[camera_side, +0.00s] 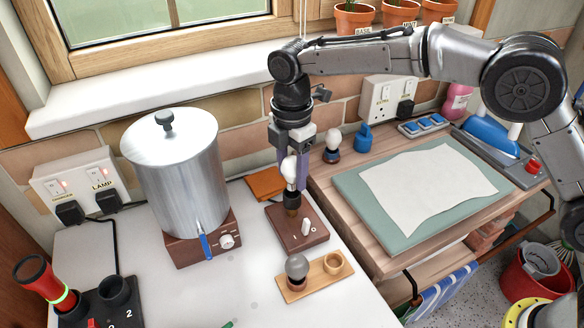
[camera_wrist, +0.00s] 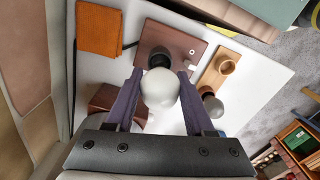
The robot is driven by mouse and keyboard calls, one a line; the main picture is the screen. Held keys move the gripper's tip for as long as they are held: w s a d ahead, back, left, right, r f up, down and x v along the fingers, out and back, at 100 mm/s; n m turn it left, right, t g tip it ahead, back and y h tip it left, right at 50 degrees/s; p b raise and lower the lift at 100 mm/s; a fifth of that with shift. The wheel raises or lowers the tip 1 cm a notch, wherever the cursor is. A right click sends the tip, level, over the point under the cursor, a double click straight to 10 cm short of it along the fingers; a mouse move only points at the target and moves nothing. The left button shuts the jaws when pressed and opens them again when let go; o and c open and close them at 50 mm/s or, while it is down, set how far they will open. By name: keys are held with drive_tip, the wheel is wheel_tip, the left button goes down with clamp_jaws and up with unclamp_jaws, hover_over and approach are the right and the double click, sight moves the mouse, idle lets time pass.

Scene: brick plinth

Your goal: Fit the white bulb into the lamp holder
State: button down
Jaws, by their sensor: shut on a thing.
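My gripper (camera_side: 290,172) points down with its purple fingers shut on the white bulb (camera_side: 289,168). In the wrist view my gripper (camera_wrist: 160,84) has one finger on each side of the white bulb (camera_wrist: 159,89). The lamp holder (camera_side: 292,200) is a dark socket on a brown wooden base with a white switch marked 1 and 0. The bulb is upright right over the socket, its lower end at or just above the socket's mouth. I cannot tell whether it is inside. In the wrist view the bulb partly covers the lamp holder (camera_wrist: 157,56).
A wooden tray (camera_side: 317,277) in front holds a grey bulb (camera_side: 297,267) and an empty round cup. A metal urn (camera_side: 180,170) stands to the left. An orange cloth (camera_side: 266,184) lies behind the holder. Another bulb (camera_side: 333,141) stands on the wooden bench at right.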

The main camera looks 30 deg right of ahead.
sight(292, 183)
drive_tip(key=shift+f, duration=1.6)
idle(0.4)
drive_tip(key=shift+c, duration=0.9)
unclamp_jaws()
